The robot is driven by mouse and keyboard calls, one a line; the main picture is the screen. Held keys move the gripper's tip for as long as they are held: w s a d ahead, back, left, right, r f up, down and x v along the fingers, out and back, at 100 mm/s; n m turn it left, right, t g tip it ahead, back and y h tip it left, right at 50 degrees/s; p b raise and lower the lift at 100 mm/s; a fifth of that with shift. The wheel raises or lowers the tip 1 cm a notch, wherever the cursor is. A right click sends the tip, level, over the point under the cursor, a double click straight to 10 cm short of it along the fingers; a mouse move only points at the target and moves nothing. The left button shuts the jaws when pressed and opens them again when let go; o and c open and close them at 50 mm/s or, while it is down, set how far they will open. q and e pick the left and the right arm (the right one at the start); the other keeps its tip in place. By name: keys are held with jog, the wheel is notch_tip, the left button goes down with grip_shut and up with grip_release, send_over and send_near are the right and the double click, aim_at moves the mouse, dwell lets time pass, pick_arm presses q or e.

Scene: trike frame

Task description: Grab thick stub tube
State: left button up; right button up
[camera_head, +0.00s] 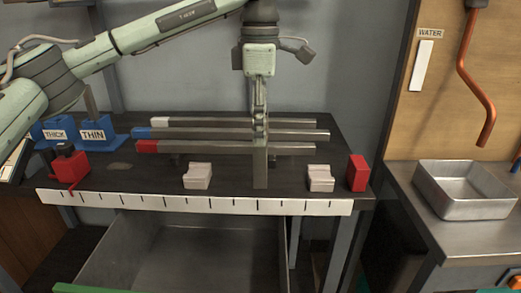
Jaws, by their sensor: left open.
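An upright grey metal piece, which looks like the thick stub tube (260,170), stands on the dark workbench in front of the long tubes. My left gripper (260,137) points straight down at its top end. The gripper is open and seen edge-on, so I cannot tell whether the fingers are around the tube or just above it. A blue holder labelled THICK (55,134) and a blue holder labelled THIN (93,135) stand at the bench's left, partly behind my arm. A grey tube stands upright in the THIN holder. My right gripper is out of view.
Three long grey tubes with white (160,121), blue (142,133) and red (147,146) ends lie behind. Two pale blocks (198,176) (321,178), a red block (358,173), a red clamp (70,166) and a white ruler strip (200,204) are nearby. A metal basin (465,209) stands right.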

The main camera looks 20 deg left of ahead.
pick_arm(q)
jog(key=shift+f, duration=0.95)
grip_shut()
jog(key=shift+r, duration=0.1)
